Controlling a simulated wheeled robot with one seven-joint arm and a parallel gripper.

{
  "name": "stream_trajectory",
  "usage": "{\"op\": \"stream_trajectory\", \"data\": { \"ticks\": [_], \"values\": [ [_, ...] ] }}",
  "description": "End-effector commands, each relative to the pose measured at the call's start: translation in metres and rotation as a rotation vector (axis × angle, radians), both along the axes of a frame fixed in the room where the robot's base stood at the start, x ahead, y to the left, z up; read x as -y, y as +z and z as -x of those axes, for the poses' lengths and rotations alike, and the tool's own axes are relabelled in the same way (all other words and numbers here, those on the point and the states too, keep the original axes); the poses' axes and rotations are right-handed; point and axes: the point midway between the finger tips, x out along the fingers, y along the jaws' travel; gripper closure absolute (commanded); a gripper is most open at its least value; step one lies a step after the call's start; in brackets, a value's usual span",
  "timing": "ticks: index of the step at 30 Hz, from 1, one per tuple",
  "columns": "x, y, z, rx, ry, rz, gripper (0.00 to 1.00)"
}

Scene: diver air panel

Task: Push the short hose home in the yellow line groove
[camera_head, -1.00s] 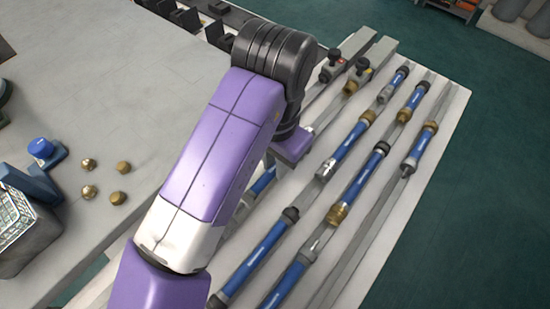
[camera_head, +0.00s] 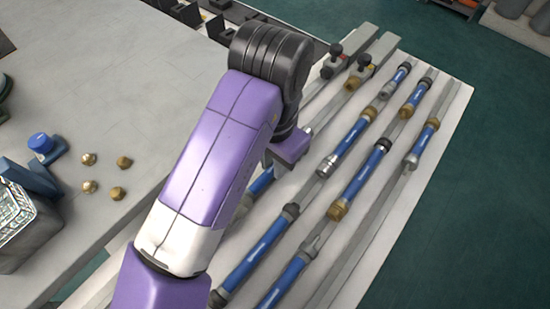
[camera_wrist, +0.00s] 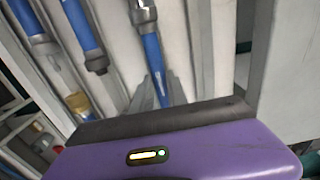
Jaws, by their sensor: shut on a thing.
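In the wrist view a blue hose (camera_wrist: 153,55) with a pale metal fitting at its far end runs up from between the grey fingers of my gripper (camera_wrist: 157,88). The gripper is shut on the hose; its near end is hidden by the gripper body. The hose lies along a pale rail on the panel (camera_wrist: 178,40); I cannot tell how deep it sits. No yellow marking shows, so I cannot tell which groove is the yellow line.
Several other blue hoses with dark, brass or silver fittings lie in parallel rows, among them one in the middle (camera_head: 367,175).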

Motion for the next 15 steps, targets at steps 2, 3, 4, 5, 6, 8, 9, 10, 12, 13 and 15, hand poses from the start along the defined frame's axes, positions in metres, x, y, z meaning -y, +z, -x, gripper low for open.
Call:
{"op": "stream_trajectory", "data": {
  "ticks": [2,3,4,5,6,8,9,10,12,13,15],
  "values": [
    [-0.0011,0.0005,0.0011,0.001,0.001,0.0,1.0],
    [-0.0016,0.0005,0.0017,0.001,0.001,0.0,1.0],
    [-0.0019,0.0005,0.0021,0.001,0.001,0.0,1.0],
    [-0.0022,0.0005,0.0026,0.001,0.001,0.0,1.0],
    [-0.0026,0.0005,0.003,0.001,0.001,0.0,1.0],
    [-0.0032,0.0005,0.0038,0.001,0.0,0.0,1.0],
    [-0.0037,0.0005,0.0044,0.001,0.0,0.0,1.0],
    [-0.004,0.0005,0.0048,0.001,0.0,0.0,1.0],
    [-0.0048,0.0005,0.0058,0.001,0.0,0.0,1.0],
    [-0.0051,0.0005,0.0062,0.001,0.0,0.0,1.0],
    [-0.006,0.0005,0.0072,0.001,0.0,0.0,1.0]
  ]
}}
